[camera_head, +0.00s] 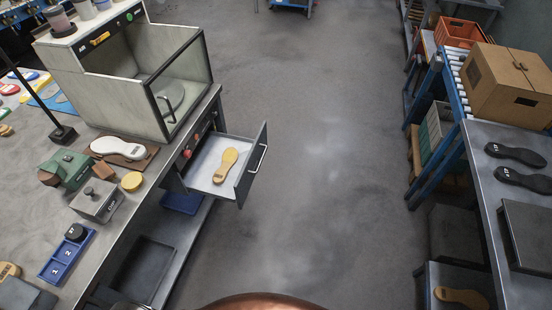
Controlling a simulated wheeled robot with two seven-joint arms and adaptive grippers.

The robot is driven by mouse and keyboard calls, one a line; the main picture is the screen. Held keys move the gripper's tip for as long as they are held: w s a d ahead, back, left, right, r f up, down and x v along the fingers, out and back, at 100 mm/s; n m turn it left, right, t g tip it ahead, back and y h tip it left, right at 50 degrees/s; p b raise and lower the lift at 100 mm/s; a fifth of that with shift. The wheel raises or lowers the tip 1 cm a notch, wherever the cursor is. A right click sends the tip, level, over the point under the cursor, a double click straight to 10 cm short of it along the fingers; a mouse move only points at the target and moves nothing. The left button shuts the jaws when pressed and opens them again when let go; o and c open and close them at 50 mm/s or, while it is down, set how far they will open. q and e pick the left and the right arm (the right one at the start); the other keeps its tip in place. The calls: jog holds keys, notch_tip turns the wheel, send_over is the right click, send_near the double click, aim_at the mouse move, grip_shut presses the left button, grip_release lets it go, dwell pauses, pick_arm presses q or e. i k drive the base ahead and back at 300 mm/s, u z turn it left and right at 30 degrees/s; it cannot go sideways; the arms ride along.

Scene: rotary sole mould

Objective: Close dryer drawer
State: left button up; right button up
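The dryer drawer (205,166) is pulled out from under the left workbench, on its aisle side. Its dark front panel (252,167) has a light bar handle (258,158) facing the aisle. A yellow and tan sole (226,164) lies on the drawer's pale floor. Neither of my grippers shows in the head view, so nothing is seen touching the drawer.
A clear-walled box (130,100) stands on the left bench above the drawer. A blue bin (181,202) sits on the shelf below. The grey aisle floor (330,150) is clear. At right stand a roller conveyor with a cardboard box (505,85) and a table (490,220) with dark soles.

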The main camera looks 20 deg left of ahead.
aim_at(197, 174)
jog(key=u, duration=0.05)
jog(key=i, duration=0.6)
jog(key=u, duration=0.7)
jog(key=i, duration=0.45)
jog(key=u, duration=0.45)
